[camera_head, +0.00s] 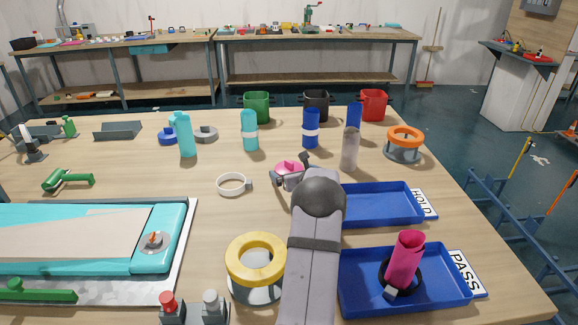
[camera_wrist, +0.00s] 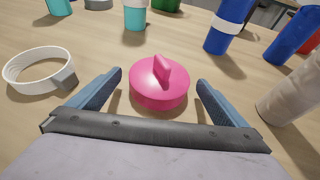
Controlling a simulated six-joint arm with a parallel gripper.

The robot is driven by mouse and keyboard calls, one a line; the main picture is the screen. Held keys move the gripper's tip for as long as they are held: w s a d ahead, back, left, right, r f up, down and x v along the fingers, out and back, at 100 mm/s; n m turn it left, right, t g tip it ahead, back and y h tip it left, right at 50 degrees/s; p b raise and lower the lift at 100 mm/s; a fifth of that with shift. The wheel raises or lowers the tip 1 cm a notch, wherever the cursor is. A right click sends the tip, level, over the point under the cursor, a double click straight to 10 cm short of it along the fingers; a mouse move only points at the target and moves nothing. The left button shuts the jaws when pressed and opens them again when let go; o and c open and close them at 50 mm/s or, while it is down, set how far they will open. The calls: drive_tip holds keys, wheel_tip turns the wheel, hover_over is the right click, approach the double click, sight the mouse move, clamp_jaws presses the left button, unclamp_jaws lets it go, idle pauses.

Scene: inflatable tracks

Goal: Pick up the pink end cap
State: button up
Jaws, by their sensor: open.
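The pink end cap (camera_wrist: 158,88) is a round disc with a raised grip on top, lying on the table. In the wrist view it sits between the two spread fingers of my gripper (camera_wrist: 160,92), with a gap on each side, so nothing is held. In the head view the pink end cap (camera_head: 287,168) shows beyond my arm, partly hidden by my gripper (camera_head: 290,177). I cannot tell the exact height of the fingers above the table.
A white ring clamp (camera_wrist: 40,70) lies left of the cap, and a grey cylinder (camera_wrist: 290,90) stands to the right. Blue bottles (camera_head: 311,128) and a teal bottle (camera_head: 250,130) stand behind. A blue HOLD tray (camera_head: 385,214) and a blue PASS tray (camera_head: 440,293) are at right.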

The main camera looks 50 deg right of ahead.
drive_tip(key=shift+x, duration=0.75)
drive_tip(key=shift+c, duration=0.5)
drive_tip(key=c, duration=0.9)
